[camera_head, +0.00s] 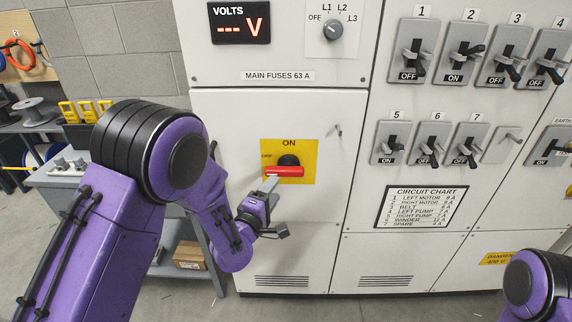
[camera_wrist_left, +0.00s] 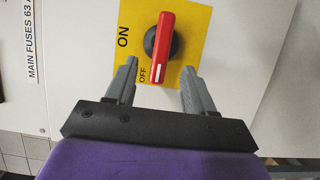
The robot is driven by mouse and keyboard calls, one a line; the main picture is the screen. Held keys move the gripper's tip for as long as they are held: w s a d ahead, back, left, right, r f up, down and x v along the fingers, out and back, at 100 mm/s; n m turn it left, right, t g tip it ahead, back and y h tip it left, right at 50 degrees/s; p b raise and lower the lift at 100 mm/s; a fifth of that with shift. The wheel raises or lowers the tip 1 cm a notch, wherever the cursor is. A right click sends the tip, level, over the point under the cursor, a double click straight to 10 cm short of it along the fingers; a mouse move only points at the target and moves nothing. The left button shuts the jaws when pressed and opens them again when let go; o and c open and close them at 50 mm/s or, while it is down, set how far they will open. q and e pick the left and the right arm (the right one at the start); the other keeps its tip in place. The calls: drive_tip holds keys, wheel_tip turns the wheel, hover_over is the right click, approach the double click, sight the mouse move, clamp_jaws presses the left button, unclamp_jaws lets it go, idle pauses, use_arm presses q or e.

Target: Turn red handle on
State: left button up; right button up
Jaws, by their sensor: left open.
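The red handle (camera_head: 287,171) sits on a black hub on a yellow plate (camera_head: 305,147) on the cabinet front. It lies horizontal, toward the OFF label at left; ON is printed at the top. In the left wrist view the red handle (camera_wrist_left: 163,42) has its white-marked end toward OFF. My left gripper (camera_head: 268,184) is just in front of the plate, at the lower left of the handle. In the left wrist view its open fingers (camera_wrist_left: 160,68) stand either side of the handle's marked end, with gaps. I cannot tell the depth left. My right gripper is out of view.
Above are a volts display (camera_head: 240,24) and a selector knob (camera_head: 333,29). Numbered switches (camera_head: 412,57) and a circuit chart (camera_head: 420,207) are to the right. A grey trolley (camera_head: 185,262) stands at left. My right arm shows at the lower right.

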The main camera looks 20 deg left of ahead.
sight(285, 175)
use_arm(q)
drive_tip(key=w, duration=0.3)
drive_tip(key=w+p, duration=0.1)
drive_tip(key=w, duration=0.2)
drive_tip(key=w+d+p, duration=0.1)
drive_tip(key=w, duration=0.2)
drive_tip(key=shift+w+f, duration=0.15)
drive_tip(key=shift+w, duration=0.2)
clamp_jaws()
